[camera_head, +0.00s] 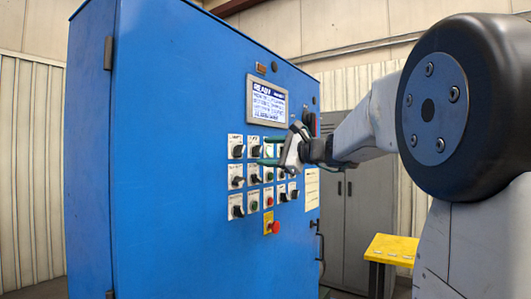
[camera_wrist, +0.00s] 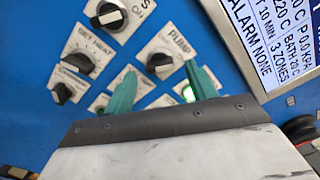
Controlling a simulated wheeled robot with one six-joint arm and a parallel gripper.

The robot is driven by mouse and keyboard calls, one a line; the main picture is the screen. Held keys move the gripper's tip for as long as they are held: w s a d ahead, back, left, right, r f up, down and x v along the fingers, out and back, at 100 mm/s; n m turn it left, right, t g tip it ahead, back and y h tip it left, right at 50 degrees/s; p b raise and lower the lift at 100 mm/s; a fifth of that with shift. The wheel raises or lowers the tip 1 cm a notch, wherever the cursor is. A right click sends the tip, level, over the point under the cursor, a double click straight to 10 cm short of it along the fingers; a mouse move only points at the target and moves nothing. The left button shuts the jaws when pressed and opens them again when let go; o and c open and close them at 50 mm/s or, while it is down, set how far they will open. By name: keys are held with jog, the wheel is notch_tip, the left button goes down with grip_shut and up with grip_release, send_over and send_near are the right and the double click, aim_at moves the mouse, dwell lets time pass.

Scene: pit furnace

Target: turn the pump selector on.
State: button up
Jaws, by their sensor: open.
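The pump selector (camera_wrist: 161,62) is a dark knob on a white plate labelled PUMP, in the upper middle of the wrist view. Its pointer setting is hard to read. In the head view my gripper (camera_head: 276,145) is close to the panel face and hides some of the controls, so the pump selector cannot be made out there.
The blue cabinet (camera_head: 150,130) carries rows of selectors and buttons. A lit screen (camera_head: 267,101) is above them, and a red emergency button (camera_head: 275,227) on yellow is below. A yellow table (camera_head: 392,249) stands behind right.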

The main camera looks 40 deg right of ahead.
jog(key=v, duration=0.6)
dwell(0.4)
